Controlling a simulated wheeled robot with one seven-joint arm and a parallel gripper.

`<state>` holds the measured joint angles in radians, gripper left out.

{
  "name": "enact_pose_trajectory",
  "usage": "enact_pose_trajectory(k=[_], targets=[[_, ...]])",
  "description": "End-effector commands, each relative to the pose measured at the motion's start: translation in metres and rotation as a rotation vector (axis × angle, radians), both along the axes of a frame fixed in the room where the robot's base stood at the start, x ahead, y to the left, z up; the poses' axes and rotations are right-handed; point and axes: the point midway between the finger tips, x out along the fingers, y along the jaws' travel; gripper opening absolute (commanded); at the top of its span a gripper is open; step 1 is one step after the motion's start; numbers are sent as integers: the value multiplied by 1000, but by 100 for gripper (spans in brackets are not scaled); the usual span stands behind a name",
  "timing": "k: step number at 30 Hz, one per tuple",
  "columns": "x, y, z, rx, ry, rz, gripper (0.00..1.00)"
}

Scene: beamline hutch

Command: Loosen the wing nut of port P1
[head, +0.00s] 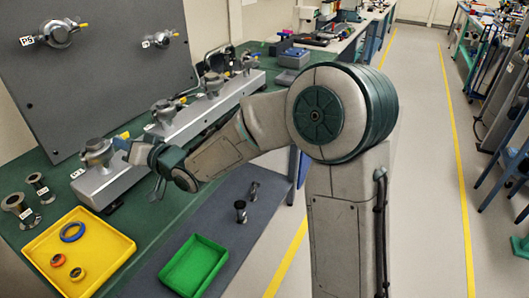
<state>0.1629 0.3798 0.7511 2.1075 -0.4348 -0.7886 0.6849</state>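Several clamped ports with yellow wing nuts stand on a grey manifold bar along the green bench. The nearest port (97,152) is at its left end; the small white label (78,173) beside it is too small to read, so I cannot confirm that it is P1. Its yellow wing nut (125,135) shows just above the end of my gripper. My gripper (123,145) reaches in from the right, close beside this nut. I cannot tell whether it touches the nut; the fingers are small and partly hidden by my wrist.
A yellow tray (108,244) holds a blue ring and two small orange-yellow rings. A green tray (196,266) lies to its right. Metal flanged pieces (16,205) stand at the left. A grey panel (100,85) with port P5 (58,32) rises behind.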

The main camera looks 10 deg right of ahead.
Motion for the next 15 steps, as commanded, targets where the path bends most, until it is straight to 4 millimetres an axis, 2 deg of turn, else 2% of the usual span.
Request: enact_pose_trajectory(k=[1,13,15], targets=[[1,0,6,32,40,0,25],[2,-2,4,293,347,-3,25],[-10,-17,-2,281,332,-5,25]])
